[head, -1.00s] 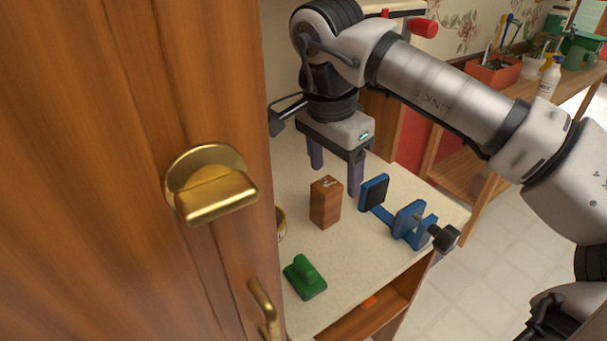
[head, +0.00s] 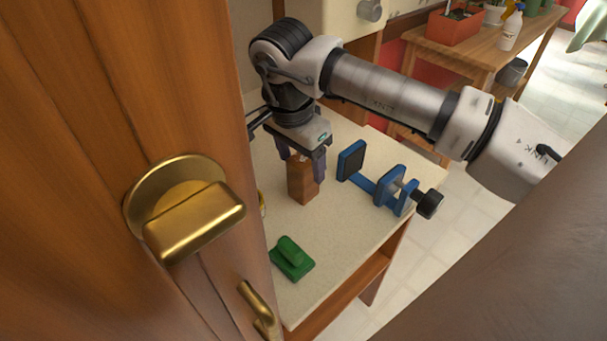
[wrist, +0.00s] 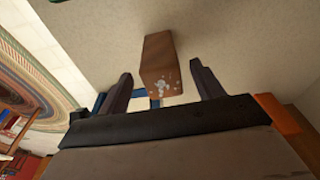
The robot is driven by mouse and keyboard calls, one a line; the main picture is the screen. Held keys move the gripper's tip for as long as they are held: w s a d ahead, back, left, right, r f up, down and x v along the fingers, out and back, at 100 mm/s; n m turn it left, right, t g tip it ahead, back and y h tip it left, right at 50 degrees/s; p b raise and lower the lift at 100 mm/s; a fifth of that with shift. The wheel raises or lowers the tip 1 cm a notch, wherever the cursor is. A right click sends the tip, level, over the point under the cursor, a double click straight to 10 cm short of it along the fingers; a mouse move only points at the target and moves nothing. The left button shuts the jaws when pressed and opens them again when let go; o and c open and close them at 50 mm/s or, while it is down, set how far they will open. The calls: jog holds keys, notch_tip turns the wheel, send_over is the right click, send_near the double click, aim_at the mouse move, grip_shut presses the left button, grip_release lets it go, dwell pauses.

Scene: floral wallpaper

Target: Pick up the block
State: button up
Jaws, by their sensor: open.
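The brown wooden block (head: 302,184) stands upright on the cream tabletop in the head view. My gripper (head: 303,172) points down at it, with its fingers on either side of the block's upper part. In the wrist view the block (wrist: 160,62), with pale marks on its end, lies between the two dark open fingers of my gripper (wrist: 163,80). Gaps show between the block and both fingers, so nothing is held.
A blue clamp (head: 378,186) stands right of the block. A green tool (head: 291,258) lies in front of it. A wooden door (head: 110,90) with a brass knob (head: 190,210) fills the left. The cream tabletop (head: 345,235) between green tool and clamp is clear.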

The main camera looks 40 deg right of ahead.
jog(key=f, duration=0.2)
jog(key=d+f+p, duration=0.1)
jog(key=f, duration=0.2)
jog(key=shift+w+d, duration=0.1)
jog(key=shift+w, duration=0.1)
jog(key=shift+c, duration=0.5)
jog(key=c, duration=1)
